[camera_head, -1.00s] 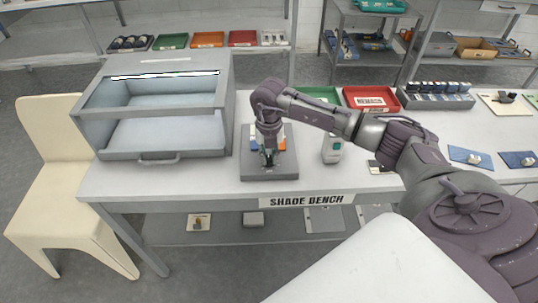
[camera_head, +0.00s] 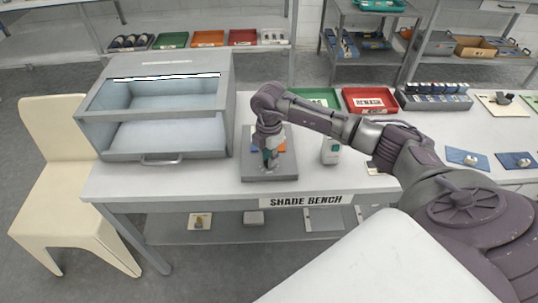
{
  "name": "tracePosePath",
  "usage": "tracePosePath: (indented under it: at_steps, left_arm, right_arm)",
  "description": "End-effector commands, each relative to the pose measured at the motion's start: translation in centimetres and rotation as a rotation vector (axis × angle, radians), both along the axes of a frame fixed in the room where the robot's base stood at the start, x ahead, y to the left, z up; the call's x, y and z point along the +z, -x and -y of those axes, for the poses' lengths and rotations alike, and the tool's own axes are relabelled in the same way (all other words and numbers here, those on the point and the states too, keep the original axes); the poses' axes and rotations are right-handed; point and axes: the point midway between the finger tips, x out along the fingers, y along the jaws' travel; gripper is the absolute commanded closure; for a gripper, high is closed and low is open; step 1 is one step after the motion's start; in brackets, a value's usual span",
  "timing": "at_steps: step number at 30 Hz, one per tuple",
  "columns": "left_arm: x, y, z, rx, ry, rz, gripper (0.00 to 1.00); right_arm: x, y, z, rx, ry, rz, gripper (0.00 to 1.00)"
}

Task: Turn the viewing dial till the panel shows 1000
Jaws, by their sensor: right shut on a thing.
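My right gripper (camera_head: 270,161) points down over a grey plate-like unit (camera_head: 286,176) on the shade bench. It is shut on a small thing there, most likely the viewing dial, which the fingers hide. Bits of blue and orange show behind the gripper on the unit. I cannot make out any panel reading or number. My left gripper is not in view.
An open grey viewing booth (camera_head: 165,140) stands left of the unit. A white and green device (camera_head: 331,150) stands close on the right. A green tray (camera_head: 318,97) and a red tray (camera_head: 369,101) lie behind. A cream chair (camera_head: 50,180) is at the left.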

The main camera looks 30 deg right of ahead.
Motion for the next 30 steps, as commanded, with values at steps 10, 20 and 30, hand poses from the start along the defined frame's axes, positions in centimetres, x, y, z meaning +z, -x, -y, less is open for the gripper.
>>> tracePosePath:
  at_steps: [10,20,30]
  left_arm:
    - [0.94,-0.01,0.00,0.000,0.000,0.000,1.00]
    - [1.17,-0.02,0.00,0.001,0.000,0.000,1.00]
    - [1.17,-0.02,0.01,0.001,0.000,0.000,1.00]
  right_arm:
    - [0.29,-0.20,0.09,-0.218,0.001,0.007,1.00]
    - [0.23,-0.20,0.10,-0.293,0.001,0.007,1.00]
    - [0.22,-0.20,0.12,-0.298,0.001,0.007,1.00]
